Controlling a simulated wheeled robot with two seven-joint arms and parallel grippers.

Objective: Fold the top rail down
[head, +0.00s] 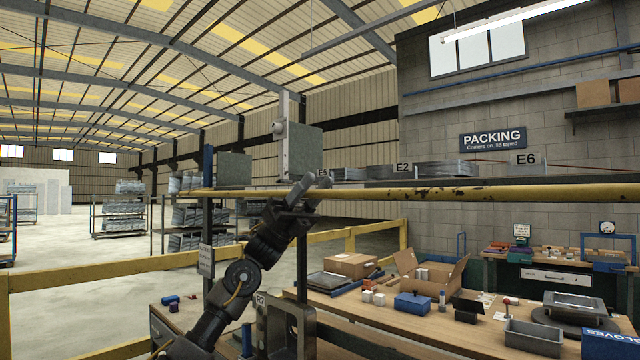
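The top rail (480,193) is a long yellow bar with worn patches. It runs level across the head view at mid-height, in front of a shelf edge, and out past the right edge. My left gripper (311,187) reaches up from below to the left part of this rail. Its pale fingertips overlap the rail in the picture. I cannot tell whether they touch it, close around it or only stand in front of it. My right gripper is not in view.
Flat grey stacks (447,169) lie behind the rail by labels E2 and E6. A grey panel (304,150) stands upright there. Below is a wooden bench (390,322) with an open carton (432,274), a blue box (412,303) and a grey tray (533,338). A yellow barrier (100,268) stands left.

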